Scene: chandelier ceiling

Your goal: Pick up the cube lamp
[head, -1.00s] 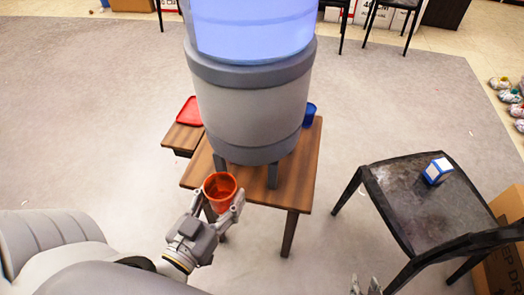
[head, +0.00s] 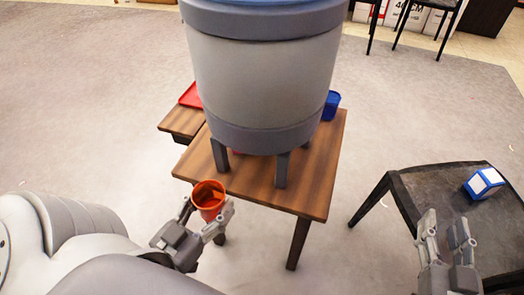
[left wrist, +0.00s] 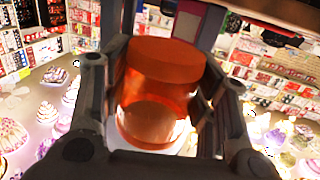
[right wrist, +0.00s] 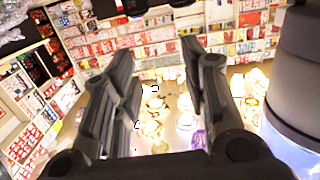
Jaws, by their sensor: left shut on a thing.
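The cube lamp (head: 484,183), a small blue and white cube, stands on the black seat (head: 430,180) at the right of the head view. My right gripper (head: 445,222) is open and empty, in front of the lamp and to its left, apart from it. In the right wrist view the right gripper (right wrist: 160,85) shows nothing between its spread fingers, and I do not see the lamp there.
A large grey dispenser (head: 265,80) stands on a wooden table (head: 310,185) in the middle. A red tray (head: 190,95) and a blue container (head: 331,105) are behind it. Open floor (head: 385,120) lies between the table and the black seat.

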